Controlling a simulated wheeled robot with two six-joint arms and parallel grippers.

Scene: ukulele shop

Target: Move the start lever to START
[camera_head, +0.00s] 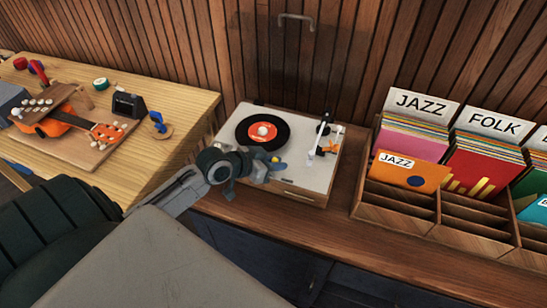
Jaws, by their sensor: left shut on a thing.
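A turntable with a pale deck (312,185) and a wooden base stands on the counter. A black record with an orange label (263,131) lies on its platter. My left gripper (270,165) is at the deck's front left, just in front of the record. It is shut on a small part there, seemingly the start lever (279,166), of which a blue and yellow bit shows at the fingertips. The gripper hides most of this part and any START marking, so I cannot tell its position. The tonearm (319,135) is at the deck's right side. My right gripper is not in view.
A small orange piece (329,146) sits by the tonearm. A wooden record rack (393,210) with JAZZ and FOLK dividers stands to the right. A ukulele (70,122) and small tools lie on the left workbench (180,102). A slatted wall stands behind.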

